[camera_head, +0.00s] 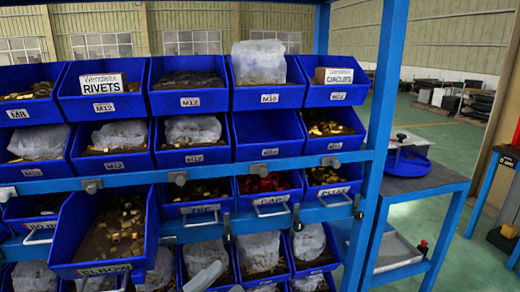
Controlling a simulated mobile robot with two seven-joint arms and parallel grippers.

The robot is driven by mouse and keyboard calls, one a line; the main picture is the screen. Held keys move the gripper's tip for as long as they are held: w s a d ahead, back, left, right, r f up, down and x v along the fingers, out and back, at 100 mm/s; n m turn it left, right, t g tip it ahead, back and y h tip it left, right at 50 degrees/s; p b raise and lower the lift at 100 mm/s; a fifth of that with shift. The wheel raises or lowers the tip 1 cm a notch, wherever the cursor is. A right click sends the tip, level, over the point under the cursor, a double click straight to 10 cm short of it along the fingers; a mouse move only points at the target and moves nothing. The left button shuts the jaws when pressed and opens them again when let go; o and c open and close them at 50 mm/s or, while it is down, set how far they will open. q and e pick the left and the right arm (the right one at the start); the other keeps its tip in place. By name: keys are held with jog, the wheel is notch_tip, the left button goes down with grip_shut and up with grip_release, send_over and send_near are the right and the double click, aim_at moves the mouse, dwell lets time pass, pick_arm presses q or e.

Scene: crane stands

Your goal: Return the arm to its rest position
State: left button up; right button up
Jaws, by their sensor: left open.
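A pale grey piece that looks like part of my left gripper (205,276) shows at the bottom edge, in front of the lowest bins. Its fingers are hard to make out; it appears open, with nothing seen held in it. It is right of the blue ELBOW bin (68,232), which sticks out from the rack toward me and holds brass-coloured fittings. I see a gap between the gripper and this bin in the picture. My right gripper is not in view.
A blue rack (375,120) carries rows of blue bins, with labels such as RIVETS (103,84) and CIRCLIPS (338,76). One M10 bin (262,130) looks empty. A blue-framed table (425,183) stands at the right. Green floor (440,230) lies beyond it.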

pick_arm(q)
jog(key=s+a+f+n+t+y, duration=0.1)
jog(key=s+a+f+n+y, duration=0.1)
jog(key=a+f+n+y, duration=0.35)
jog(key=s+a+f+n+t+y, duration=0.1)
jog(key=s+a+f+n+y, duration=0.15)
jog(key=f+n+y, duration=0.6)
jog(key=s+a+f+n+g, duration=0.2)
jog(key=s+f+n, duration=0.2)
jog(key=s+f, duration=0.1)
jog(key=s+a+f+n+g+y+p, duration=0.1)
jog(key=s+a+f+n+g, duration=0.2)
jog(key=s+f, duration=0.3)
jog(key=shift+a+f+n+g+y, duration=0.3)
jog(key=shift+f+n, duration=0.1)
jog(key=shift+f, duration=0.3)
jog(key=shift+w, duration=0.1)
